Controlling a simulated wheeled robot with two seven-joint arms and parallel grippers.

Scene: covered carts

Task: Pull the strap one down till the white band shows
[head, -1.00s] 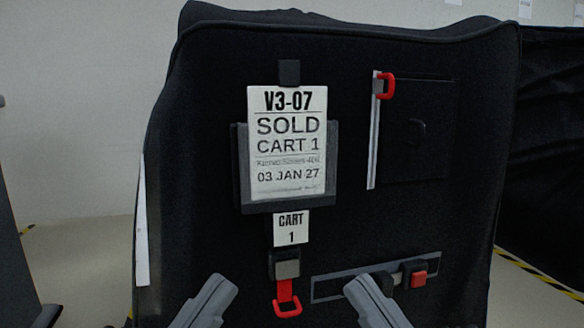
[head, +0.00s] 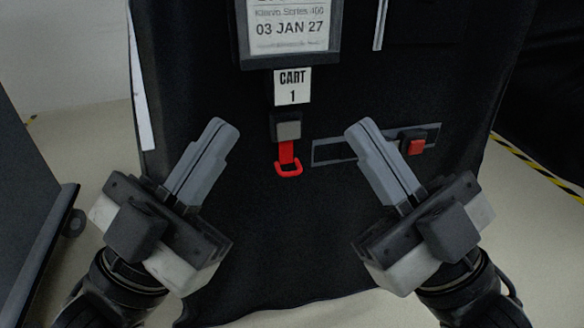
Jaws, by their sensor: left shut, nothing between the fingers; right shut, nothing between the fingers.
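A short red strap (head: 286,151) hangs from a dark buckle with a grey face (head: 289,130) on the front of the black cart cover. It ends in a red pull loop (head: 289,170). No white band shows on the strap. My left gripper (head: 222,127) is shut and empty, to the left of the strap and apart from it. My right gripper (head: 360,127) is shut and empty, to the right of the strap, in front of a grey strip (head: 328,152) and hiding part of it.
A "CART 1" tag (head: 292,87) hangs above the buckle, below a sign holder (head: 290,55). A red button-like piece (head: 416,147) sits at the strip's right end. A dark panel (head: 28,220) stands at the left. The cover (head: 285,240) below the loop is clear.

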